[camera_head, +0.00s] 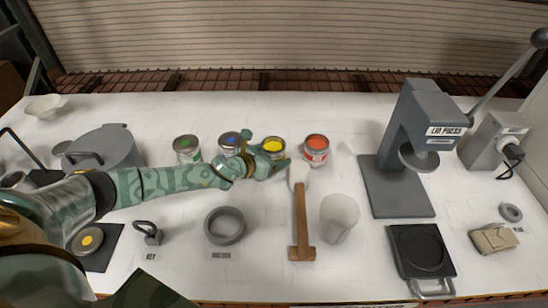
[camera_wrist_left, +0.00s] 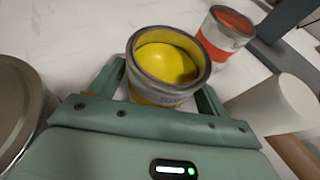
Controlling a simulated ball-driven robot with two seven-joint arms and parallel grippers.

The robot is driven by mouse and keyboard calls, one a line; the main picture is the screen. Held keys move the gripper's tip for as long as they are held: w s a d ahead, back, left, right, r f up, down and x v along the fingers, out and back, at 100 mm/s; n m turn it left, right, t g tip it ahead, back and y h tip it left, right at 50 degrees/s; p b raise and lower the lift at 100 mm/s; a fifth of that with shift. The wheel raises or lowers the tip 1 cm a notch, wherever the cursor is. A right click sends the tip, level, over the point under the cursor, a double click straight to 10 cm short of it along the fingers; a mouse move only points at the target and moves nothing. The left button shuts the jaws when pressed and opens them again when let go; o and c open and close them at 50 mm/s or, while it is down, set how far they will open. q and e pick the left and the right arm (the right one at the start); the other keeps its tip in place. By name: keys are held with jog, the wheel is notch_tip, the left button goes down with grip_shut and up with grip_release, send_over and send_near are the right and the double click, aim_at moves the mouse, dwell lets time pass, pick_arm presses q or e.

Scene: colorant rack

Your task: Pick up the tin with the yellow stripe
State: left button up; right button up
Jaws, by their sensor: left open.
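The yellow tin (camera_head: 273,145) stands open on the white table, in a row of tins in the head view. In the left wrist view the tin (camera_wrist_left: 165,62) shows yellow contents and a yellow band low on its grey side. My left gripper (camera_head: 268,165) reaches in from the left at the tin's near side and covers its lower part in the head view. In the left wrist view the gripper (camera_wrist_left: 160,92) is open, one finger on each side of the tin. I cannot tell whether the fingers touch it. My right gripper is not in view.
A red tin (camera_head: 316,149) stands just right of the yellow one; a blue tin (camera_head: 229,142) and a green tin (camera_head: 187,149) stand left. A wooden-handled tool (camera_head: 300,220), a white cup (camera_head: 339,217) and a grey ring (camera_head: 225,226) lie nearer. A lid press (camera_head: 405,150) stands right.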

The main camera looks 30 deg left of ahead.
pick_arm(q)
jog(key=shift+w+d+f, duration=0.1)
jog(key=shift+w+f, duration=0.05)
jog(key=shift+w, duration=0.15)
jog(key=shift+s, duration=0.1)
jog(key=c, duration=0.9)
jog(key=shift+r, duration=0.3)
